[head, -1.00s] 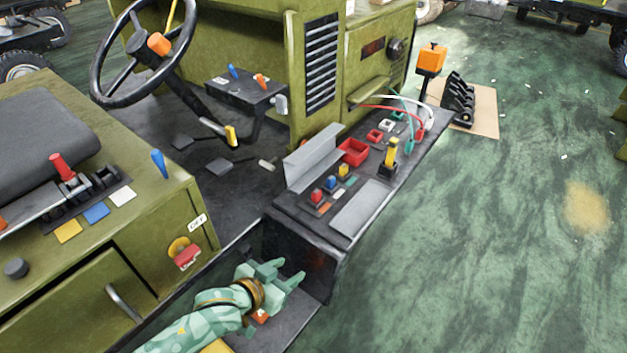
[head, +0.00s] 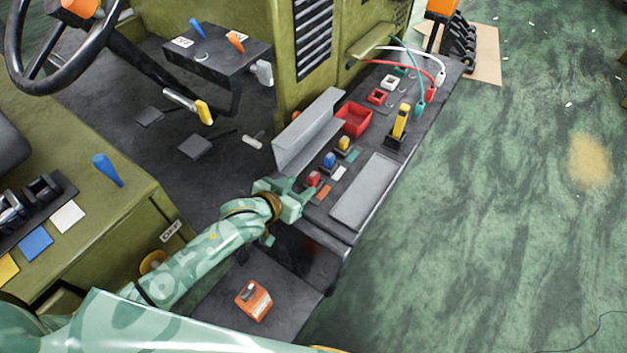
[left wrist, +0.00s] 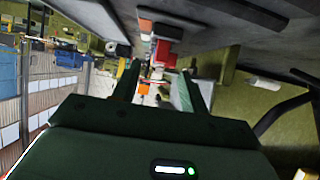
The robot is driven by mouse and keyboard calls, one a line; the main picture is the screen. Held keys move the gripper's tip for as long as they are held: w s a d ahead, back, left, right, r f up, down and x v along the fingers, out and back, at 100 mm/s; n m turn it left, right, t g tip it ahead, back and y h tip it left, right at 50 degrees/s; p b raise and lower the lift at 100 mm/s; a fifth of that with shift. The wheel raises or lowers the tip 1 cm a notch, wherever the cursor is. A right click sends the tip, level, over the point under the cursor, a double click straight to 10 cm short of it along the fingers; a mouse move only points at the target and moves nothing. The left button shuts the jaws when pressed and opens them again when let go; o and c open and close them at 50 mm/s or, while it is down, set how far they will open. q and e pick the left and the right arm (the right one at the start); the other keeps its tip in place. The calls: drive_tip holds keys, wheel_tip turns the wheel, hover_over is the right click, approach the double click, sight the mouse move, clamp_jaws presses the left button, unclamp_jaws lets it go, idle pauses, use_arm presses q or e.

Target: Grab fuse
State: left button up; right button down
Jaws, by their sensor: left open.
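A row of small fuse-like pieces with coloured tops stands on the dark side panel in the head view: a red one (head: 313,178), a blue one (head: 330,160) and a yellow one (head: 344,143). My left gripper (head: 303,191) is open at the panel's near end, close beside the red piece. I cannot tell whether it touches it. In the left wrist view the open fingers (left wrist: 160,70) point along the panel, with a red block (left wrist: 163,52) just ahead. Nothing is clearly held. My right gripper is out of view.
A grey angled plate (head: 305,135) stands left of the row, with a red open bin (head: 355,119) beyond. A yellow-handled lever (head: 400,122) and a flat grey plate (head: 364,192) lie to the right. An orange box (head: 254,299) sits on the lower step.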

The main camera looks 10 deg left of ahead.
sight(310, 177)
use_arm(q)
drive_tip(key=x, duration=0.2)
drive_tip(key=shift+w+d+f+b, duration=0.1)
drive_tip(key=shift+w+f+b, duration=0.1)
drive_tip(key=shift+w+b, duration=0.15)
drive_tip(key=b+x, duration=0.1)
drive_tip(key=x, duration=0.3)
drive_tip(key=shift+w+r+b, duration=0.1)
drive_tip(key=shift+r+b, duration=0.1)
drive_tip(key=shift+b, duration=0.2)
drive_tip(key=shift+w+d+f, duration=0.1)
drive_tip(key=shift+w+f, duration=0.05)
drive_tip(key=shift+w, duration=0.25)
drive_tip(key=shift+s, duration=0.1)
drive_tip(key=shift+c, duration=0.3)
clamp_jaws()
